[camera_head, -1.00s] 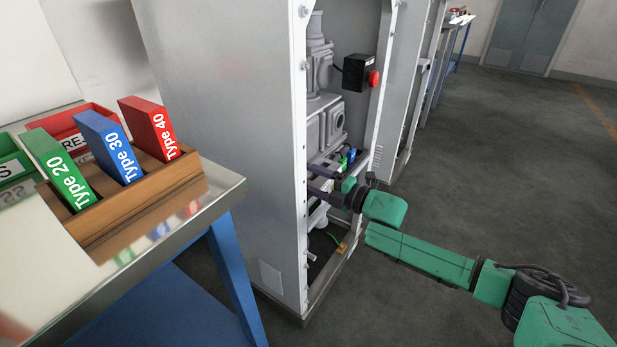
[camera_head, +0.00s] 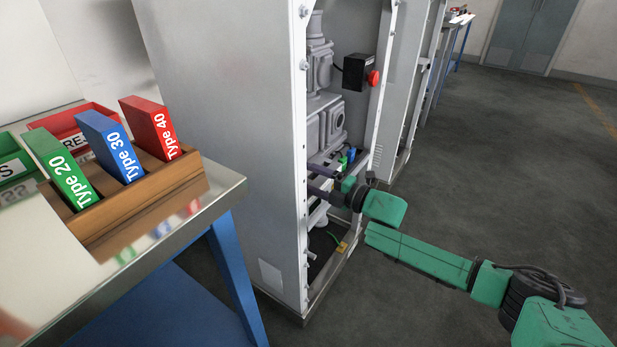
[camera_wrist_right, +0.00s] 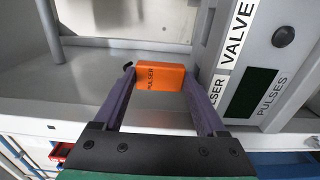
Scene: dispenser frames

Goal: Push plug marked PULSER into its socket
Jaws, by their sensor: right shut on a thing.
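The orange plug (camera_wrist_right: 163,77) marked PULSER shows in the right wrist view between the fingertips of my right gripper (camera_wrist_right: 160,82). The gripper is shut on it, with a purple finger on each side. A short black piece sticks out at the plug's upper left. I cannot make out the socket opening. In the head view my right gripper (camera_head: 322,180) reaches into the open cabinet; the plug cannot be made out there. My left gripper is not in view.
The housing carries a VALVE label (camera_wrist_right: 236,42) and a dark PULSES display (camera_wrist_right: 254,92). The cabinet (camera_head: 225,130) has upright side walls close to my arm. A bench at left holds a wooden rack (camera_head: 150,203) with green, blue and red blocks. The floor at right is clear.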

